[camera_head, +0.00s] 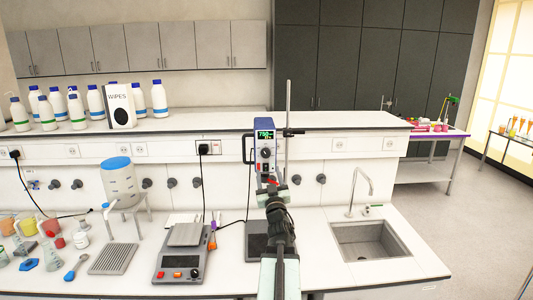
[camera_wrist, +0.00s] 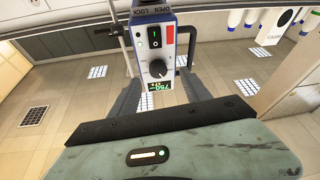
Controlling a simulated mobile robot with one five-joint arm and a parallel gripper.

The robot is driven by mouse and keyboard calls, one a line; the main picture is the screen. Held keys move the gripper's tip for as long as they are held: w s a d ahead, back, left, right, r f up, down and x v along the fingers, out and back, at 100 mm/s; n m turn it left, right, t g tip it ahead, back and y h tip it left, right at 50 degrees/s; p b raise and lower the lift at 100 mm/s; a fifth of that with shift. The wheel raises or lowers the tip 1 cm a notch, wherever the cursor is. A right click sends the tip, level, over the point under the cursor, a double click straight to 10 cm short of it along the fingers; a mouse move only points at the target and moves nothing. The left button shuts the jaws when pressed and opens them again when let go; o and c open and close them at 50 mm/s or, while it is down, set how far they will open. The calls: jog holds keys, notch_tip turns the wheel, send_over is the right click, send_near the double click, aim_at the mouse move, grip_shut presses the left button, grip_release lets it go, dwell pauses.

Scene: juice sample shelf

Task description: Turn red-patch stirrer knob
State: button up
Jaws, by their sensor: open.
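The stirrer (camera_head: 264,145) is a blue and white box with a lit green display, mounted beside an upright rod above the bench. Its dark round knob (camera_head: 265,153) is on the front face below the display. In the wrist view the stirrer appears inverted, with the knob (camera_wrist: 157,69) beside the display and a red patch (camera_wrist: 170,36) near a green-lit switch. My gripper (camera_wrist: 160,76) is open, its two grey fingers on either side of the knob's line. I cannot tell their distance to the face. In the head view my gripper (camera_head: 271,182) is just below the stirrer.
A hotplate or scale (camera_head: 182,255) stands left of my arm, and a sink (camera_head: 372,240) lies to the right. A blue-lidded container (camera_head: 119,180) and glassware are farther left. Bottles and a wipes box (camera_head: 120,105) stand on the upper shelf.

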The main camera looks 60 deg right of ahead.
aim_at(267, 155)
jog(key=p+x, duration=0.1)
jog(key=x, duration=0.1)
jog(key=p+x, duration=0.1)
jog(key=x, duration=0.2)
jog(key=r+p+x, duration=0.1)
jog(key=x, duration=0.1)
jog(key=shift+s+d+r, duration=0.1)
jog(key=shift+d, duration=0.25)
jog(key=c, duration=1.2)
jog(key=shift+a, duration=0.25)
grip_shut()
jog(key=shift+d, duration=0.15)
